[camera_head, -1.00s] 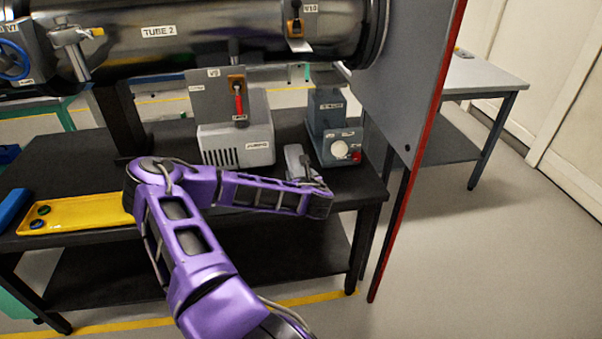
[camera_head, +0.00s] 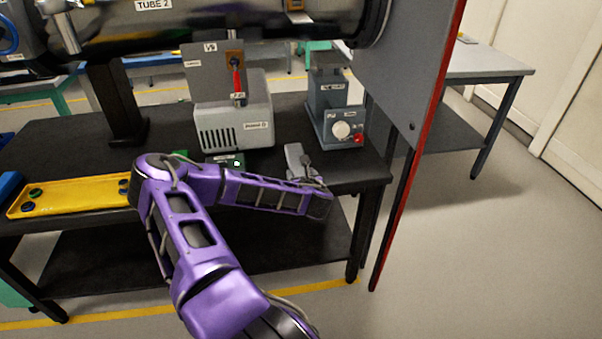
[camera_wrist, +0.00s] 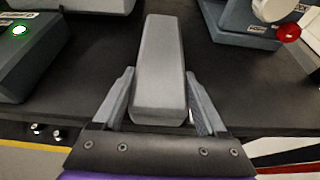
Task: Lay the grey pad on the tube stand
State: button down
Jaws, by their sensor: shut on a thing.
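The grey pad (camera_wrist: 158,70) is a long light-grey block between the two fingers of my gripper (camera_wrist: 158,88) in the wrist view. My gripper is shut on its near part, and the far part sticks out over the black bench. In the head view the pad (camera_head: 295,158) shows near the bench's front edge, beyond my gripper (camera_head: 305,172). Whether it touches the bench I cannot tell. A dark blue-grey pedestal (camera_head: 328,90) with a flat top, possibly the tube stand, is behind and right of the pad. Its label is unreadable.
A control box (camera_head: 342,127) with a white knob and red button fronts the pedestal. A light-grey vented box (camera_head: 232,125) stands left of it, and a dark green box (camera_wrist: 38,50) with a lit button is left of the pad. A red-edged panel (camera_head: 410,110) borders the right. The tube (camera_head: 220,30) hangs above.

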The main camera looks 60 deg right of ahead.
jog(key=shift+r, duration=0.1)
grip_release()
jog(key=p+v, duration=1)
jog(key=v, duration=1.4)
jog(key=shift+d+r, duration=0.15)
jog(key=shift+r, duration=0.2)
jog(key=shift+w, duration=0.1)
dwell(0.3)
